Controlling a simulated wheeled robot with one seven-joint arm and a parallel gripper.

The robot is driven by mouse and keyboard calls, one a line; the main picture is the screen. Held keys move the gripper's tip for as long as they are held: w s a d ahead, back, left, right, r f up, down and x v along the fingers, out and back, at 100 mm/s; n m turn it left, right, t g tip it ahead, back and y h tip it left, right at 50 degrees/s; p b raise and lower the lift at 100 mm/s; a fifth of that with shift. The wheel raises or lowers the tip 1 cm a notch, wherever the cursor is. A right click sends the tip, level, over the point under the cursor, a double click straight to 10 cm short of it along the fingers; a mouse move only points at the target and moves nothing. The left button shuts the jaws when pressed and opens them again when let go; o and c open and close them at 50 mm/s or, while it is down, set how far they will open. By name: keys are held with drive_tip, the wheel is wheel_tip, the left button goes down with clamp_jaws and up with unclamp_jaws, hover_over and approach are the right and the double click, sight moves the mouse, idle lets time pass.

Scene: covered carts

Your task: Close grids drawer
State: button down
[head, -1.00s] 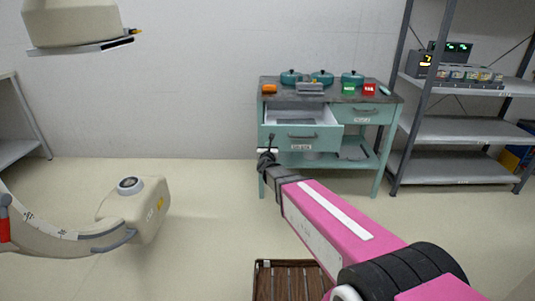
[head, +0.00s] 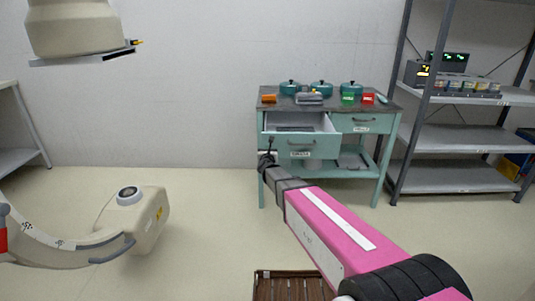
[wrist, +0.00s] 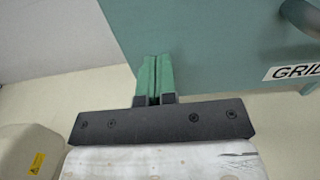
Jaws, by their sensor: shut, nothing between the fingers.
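The grids drawer (head: 318,152) is the left drawer of a teal cart. It stands pulled out, with its white inside showing from above. Its teal front (wrist: 210,40) fills the upper right of the wrist view, with a label beginning "GRID" (wrist: 293,72) and part of the handle (wrist: 302,14). My gripper (wrist: 154,78) is shut and empty, its green fingers together at the lower left edge of the drawer front. In the head view my gripper (head: 268,150) is at the front's left end. I cannot tell whether the fingers touch it.
Pots, a green box (head: 348,98) and a red box (head: 367,98) stand on the cart top (head: 330,105). A shut drawer (head: 363,122) is at its right. A grey shelf unit (head: 450,140) stands right. A brown crate (head: 290,274) is on the floor nearby.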

drive_tip(key=w, duration=3.1)
drive_tip(key=shift+w, duration=0.8)
